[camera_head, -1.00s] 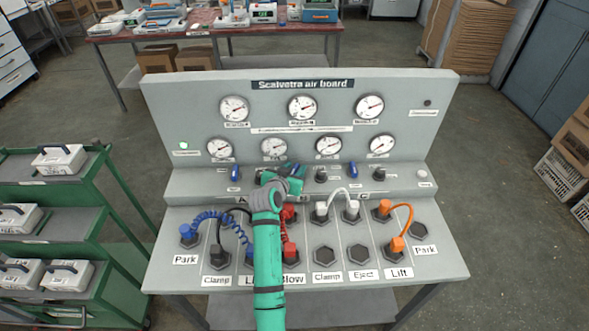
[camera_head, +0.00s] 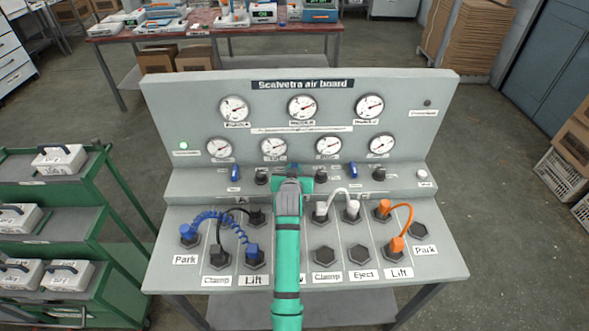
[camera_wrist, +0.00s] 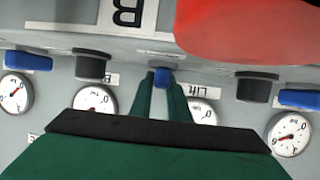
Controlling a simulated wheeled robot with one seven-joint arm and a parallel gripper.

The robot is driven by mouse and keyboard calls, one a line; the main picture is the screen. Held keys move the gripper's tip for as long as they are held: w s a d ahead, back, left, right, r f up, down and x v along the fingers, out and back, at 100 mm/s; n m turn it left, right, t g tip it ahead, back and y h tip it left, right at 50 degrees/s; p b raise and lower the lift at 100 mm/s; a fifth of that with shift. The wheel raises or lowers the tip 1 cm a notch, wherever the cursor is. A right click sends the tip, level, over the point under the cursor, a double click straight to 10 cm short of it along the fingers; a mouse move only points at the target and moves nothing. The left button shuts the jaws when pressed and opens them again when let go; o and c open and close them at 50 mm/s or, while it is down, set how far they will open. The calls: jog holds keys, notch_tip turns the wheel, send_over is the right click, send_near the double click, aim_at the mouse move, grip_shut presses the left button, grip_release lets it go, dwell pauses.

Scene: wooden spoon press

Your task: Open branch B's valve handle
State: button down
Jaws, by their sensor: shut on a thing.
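My gripper (camera_wrist: 162,82) is shut on a small blue valve handle (camera_wrist: 163,78) on the sloped strip of the air board. The handle sits between the two green fingertips in the wrist view. An upside-down letter B plate (camera_wrist: 128,14) shows there near the handle. In the head view my gripper (camera_head: 293,172) is at the middle of that strip, and my arm hides most of what lies below it. How far the handle is turned is hard to tell.
Other blue handles (camera_head: 235,173) (camera_head: 353,169) and black knobs (camera_head: 261,176) (camera_head: 320,175) flank my gripper closely. A red part (camera_wrist: 250,28) fills the upper right of the wrist view. Gauges (camera_head: 302,107) stand above. Blue (camera_head: 215,220), white and orange hoses (camera_head: 405,212) loop over the lower panel.

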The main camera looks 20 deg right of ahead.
jog(key=shift+s+f+n+y, duration=0.1)
jog(key=shift+n+y, duration=0.5)
jog(key=shift+y, duration=0.1)
jog(key=shift+t, duration=0.3)
jog(key=c, duration=1.7)
grip_release()
jog(key=v, duration=1)
jog(key=shift+s+r, duration=0.25)
jog(key=shift+s, duration=0.1)
